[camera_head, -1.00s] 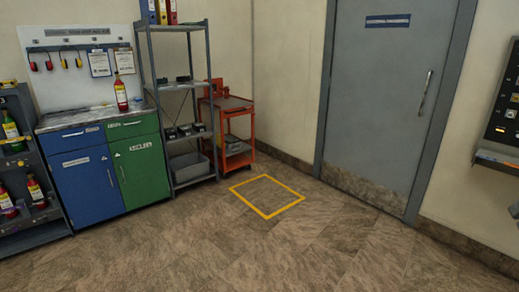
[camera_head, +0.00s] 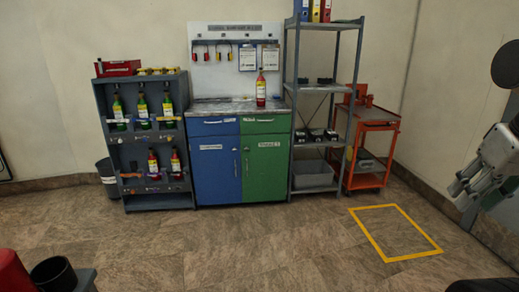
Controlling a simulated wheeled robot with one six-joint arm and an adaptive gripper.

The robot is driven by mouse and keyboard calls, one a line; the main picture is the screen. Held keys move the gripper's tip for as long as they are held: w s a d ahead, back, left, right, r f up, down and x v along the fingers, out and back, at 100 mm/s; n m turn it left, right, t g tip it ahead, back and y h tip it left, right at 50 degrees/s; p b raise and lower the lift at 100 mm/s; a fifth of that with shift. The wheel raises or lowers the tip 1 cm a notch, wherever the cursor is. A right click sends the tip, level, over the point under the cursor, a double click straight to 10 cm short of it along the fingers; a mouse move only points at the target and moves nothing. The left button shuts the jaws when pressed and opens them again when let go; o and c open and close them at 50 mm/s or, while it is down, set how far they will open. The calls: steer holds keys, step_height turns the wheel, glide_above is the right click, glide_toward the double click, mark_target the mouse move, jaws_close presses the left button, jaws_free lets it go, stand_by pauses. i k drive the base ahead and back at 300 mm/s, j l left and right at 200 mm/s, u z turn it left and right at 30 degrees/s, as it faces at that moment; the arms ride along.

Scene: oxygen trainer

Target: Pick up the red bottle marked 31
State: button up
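A red bottle (camera_head: 261,93) with a yellowish label stands upright on the worktop of the blue and green cabinet. Two more red bottles, a left one (camera_head: 153,164) and a right one (camera_head: 175,163), stand on the lower shelf of the dark rack. No number on any bottle is legible, so I cannot tell which is marked 31. My gripper (camera_head: 464,192) is at the right edge, far from all the bottles. Its fingers are small and seen at an angle; I cannot tell whether they are open.
The dark rack (camera_head: 99,112) also holds several green bottles (camera_head: 142,108) on its upper shelf. The cabinet (camera_head: 216,165) stands beside it, then a grey shelf unit (camera_head: 302,150) and an orange cart (camera_head: 372,126). A yellow floor square (camera_head: 413,257) is empty. The middle floor is clear.

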mark_target(261, 81)
steer(key=i+u, duration=0.35)
steer(key=i, duration=1.2)
steer(key=i+z, duration=0.1)
steer(key=i, duration=2.15)
steer(key=j, duration=0.05)
